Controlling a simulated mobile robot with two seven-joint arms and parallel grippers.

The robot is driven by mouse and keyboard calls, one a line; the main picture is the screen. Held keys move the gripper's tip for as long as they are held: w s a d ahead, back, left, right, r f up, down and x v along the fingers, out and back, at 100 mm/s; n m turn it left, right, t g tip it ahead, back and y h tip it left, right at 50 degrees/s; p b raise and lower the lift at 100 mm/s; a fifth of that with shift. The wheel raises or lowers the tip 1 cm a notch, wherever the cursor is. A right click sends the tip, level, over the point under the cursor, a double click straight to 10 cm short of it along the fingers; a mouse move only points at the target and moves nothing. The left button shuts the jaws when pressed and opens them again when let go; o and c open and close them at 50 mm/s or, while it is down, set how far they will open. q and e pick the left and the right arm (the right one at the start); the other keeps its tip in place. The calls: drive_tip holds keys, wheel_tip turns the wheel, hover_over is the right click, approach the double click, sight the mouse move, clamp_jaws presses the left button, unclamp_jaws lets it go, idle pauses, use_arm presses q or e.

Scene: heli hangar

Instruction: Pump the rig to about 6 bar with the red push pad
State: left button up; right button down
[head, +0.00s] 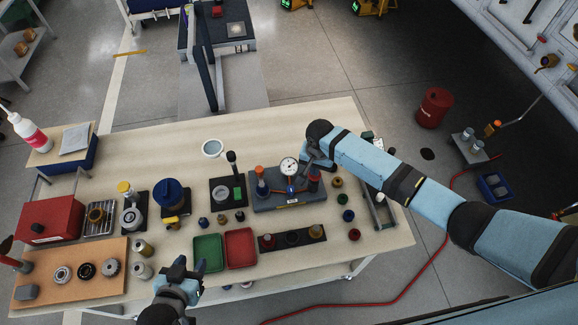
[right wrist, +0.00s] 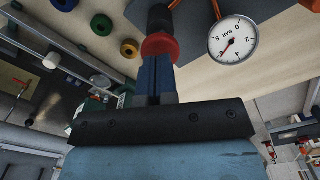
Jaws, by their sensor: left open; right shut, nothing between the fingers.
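The grey rig (head: 288,203) stands on the workbench with a round white gauge (head: 289,166) at its back. The gauge (right wrist: 232,38) is large but upside down in the right wrist view; its needle points to the lower left, and I cannot read the value surely. The red push pad (right wrist: 160,45), on a dark post, is straight ahead of my right gripper (right wrist: 161,68). That gripper is shut and empty, its tips at the pad; I cannot tell whether they touch. My left gripper (head: 187,268) is open and empty over the bench's front edge.
A green tray (head: 208,252) and a red tray (head: 240,249) lie in front of the rig. Colored rings (head: 348,215) lie right of it. A blue-lidded pot (head: 172,194) and a red box (head: 50,219) stand left. The bench is clear behind the rig.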

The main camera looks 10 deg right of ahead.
wheel_tip(320, 180, up, 7)
idle(0.6)
drive_tip(key=shift+f, duration=0.15)
idle(0.8)
drive_tip(key=s+a+f+n+t+y, duration=0.2)
drive_tip(key=s+f, duration=0.1)
drive_tip(key=s, duration=0.3)
drive_tip(key=s+a+f+n+t+y, duration=0.2)
drive_tip(key=s+a+f+t, duration=0.15)
drive_tip(key=s, duration=0.25)
use_arm(q)
drive_tip(key=shift+s+a+f+n+y, duration=0.2)
drive_tip(key=shift+a+f+n+y, duration=0.1)
drive_tip(key=shift+a+f, duration=0.45)
use_arm(e)
drive_tip(key=s+d+r+n+t, duration=0.1)
drive_tip(key=s+d+n+t, duration=0.1)
drive_tip(key=s+d, duration=0.2)
drive_tip(key=s+d+r+n+t+h, duration=0.1)
drive_tip(key=s+d+r+n+t, duration=0.1)
drive_tip(key=s+d, duration=0.3)
drive_tip(key=s+t, duration=0.1)
drive_tip(key=s, duration=0.3)
drive_tip(key=shift+d, duration=0.15)
use_arm(q)
drive_tip(key=shift+w+d+r, duration=0.2)
drive_tip(key=shift+d, duration=0.05)
use_arm(e)
drive_tip(key=shift+w, duration=0.1)
